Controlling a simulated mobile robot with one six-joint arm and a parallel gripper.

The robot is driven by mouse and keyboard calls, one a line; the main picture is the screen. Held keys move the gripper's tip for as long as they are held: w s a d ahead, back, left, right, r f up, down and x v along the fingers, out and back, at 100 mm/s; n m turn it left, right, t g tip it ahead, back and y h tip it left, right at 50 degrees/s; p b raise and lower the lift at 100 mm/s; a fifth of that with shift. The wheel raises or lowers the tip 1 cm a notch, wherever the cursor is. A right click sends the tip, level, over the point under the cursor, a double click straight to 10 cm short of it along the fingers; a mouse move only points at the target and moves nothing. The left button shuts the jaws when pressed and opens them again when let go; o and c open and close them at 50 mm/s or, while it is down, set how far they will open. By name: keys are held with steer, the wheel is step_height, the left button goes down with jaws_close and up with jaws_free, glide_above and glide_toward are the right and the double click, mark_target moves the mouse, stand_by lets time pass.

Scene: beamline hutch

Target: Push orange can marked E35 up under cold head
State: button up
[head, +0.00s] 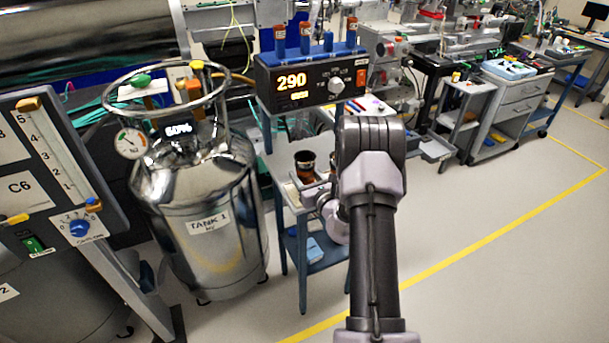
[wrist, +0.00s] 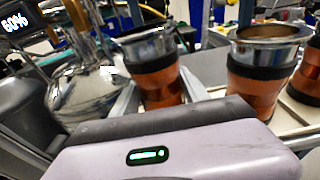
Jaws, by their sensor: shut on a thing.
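An orange can (wrist: 158,82) with black bands and a bright metal rim stands upright between the two fingers of my gripper (wrist: 160,92) in the wrist view. My gripper is shut on it. In the head view the held can (head: 305,166) shows over the small blue-legged table, left of my wrist. No E35 mark is readable on it. A second, similar orange can (wrist: 262,80) stands to its right in the wrist view, and part of a third (wrist: 308,78) shows at the right edge. I cannot make out the cold head in either view.
A silver tank marked TANK 1 (head: 210,232) stands close on the left. Open floor (head: 480,240) lies to the right, crossed by a yellow line.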

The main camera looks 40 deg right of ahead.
mark_target(309, 181)
steer(key=shift+r, duration=0.45)
steer(key=shift+f, duration=0.1)
steer(key=v, duration=0.3)
steer(key=b+v, duration=0.1)
steer(key=v, duration=0.2)
steer(key=f+b+v, duration=0.1)
steer(key=v, duration=0.2)
steer(key=shift+f, duration=0.1)
steer(key=shift+s+a, duration=0.15)
steer(key=shift+s, duration=0.4)
